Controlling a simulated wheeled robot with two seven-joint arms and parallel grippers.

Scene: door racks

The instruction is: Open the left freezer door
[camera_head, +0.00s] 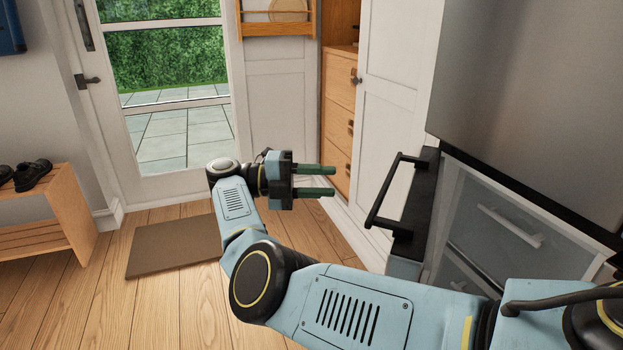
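The left freezer door (426,190) stands swung open at the right, seen mostly along its dark top edge. Its black bar handle (377,194) is on the side facing left. Behind the door the freezer compartment is exposed, with clear-fronted drawers (480,245) inside. My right gripper (334,182) is left of the handle, with its two green fingers apart and pointing right. Nothing is between the fingers, and they look clear of the handle. My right arm crosses the lower front and hides the lower part of the door and freezer. My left gripper is not in view.
A steel upper door (535,90) rises above the freezer. A white cabinet door (390,100) and wooden drawers (340,130) stand behind. A brown mat (170,248) lies on the floor before the glass door (170,60). A shoe bench (60,215) is at the left.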

